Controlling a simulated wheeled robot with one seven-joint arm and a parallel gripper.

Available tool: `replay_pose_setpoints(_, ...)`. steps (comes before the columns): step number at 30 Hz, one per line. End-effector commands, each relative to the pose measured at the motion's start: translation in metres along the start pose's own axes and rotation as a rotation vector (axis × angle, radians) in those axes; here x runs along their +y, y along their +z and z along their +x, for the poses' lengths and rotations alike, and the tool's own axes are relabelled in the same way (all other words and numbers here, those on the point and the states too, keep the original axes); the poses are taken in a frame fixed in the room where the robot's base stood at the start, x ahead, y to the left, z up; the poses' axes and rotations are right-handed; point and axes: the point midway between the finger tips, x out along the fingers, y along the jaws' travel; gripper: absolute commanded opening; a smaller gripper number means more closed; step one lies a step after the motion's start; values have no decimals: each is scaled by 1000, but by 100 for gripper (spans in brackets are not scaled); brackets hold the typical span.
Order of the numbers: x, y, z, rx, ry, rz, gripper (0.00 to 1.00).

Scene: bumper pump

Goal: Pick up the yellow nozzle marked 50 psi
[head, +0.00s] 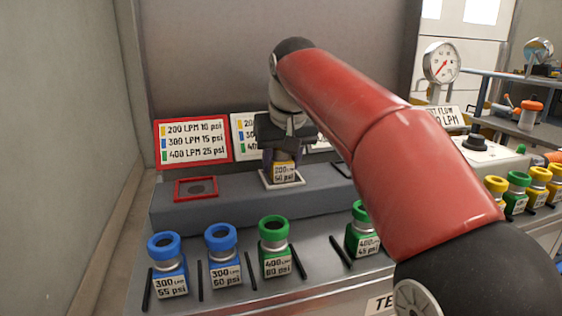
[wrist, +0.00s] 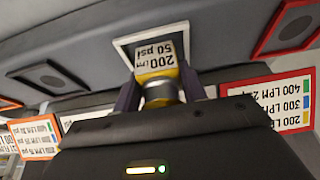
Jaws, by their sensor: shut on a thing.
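The yellow nozzle (head: 285,171) has a white label reading 200 LPM 50 psi. It is upright at the white-framed square (head: 265,181) on the grey raised ledge. In the wrist view the nozzle (wrist: 160,68) shows its label upside down, with the white frame (wrist: 120,44) around its base. My gripper (head: 283,157) is above the ledge, with its fingers shut on the sides of the nozzle. The fingers also show in the wrist view (wrist: 160,92). I cannot tell whether the nozzle's base touches the ledge.
A red-framed square (head: 195,189) lies left on the ledge, and signs (head: 192,141) stand behind it. In front are blue nozzles (head: 167,264) and green nozzles (head: 274,245) between black bars. More yellow and green nozzles (head: 517,192) stand at right near a gauge (head: 441,63).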

Motion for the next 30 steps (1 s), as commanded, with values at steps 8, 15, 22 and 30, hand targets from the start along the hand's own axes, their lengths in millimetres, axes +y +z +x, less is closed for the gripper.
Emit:
replay_pose_setpoints(8,0,-3,-6,3,0,0,12)
replay_pose_setpoints(15,0,-16,-36,5,0,0,12)
replay_pose_setpoints(22,0,-30,-71,5,0,0,12)
replay_pose_setpoints(30,0,-38,-89,2,0,0,12)
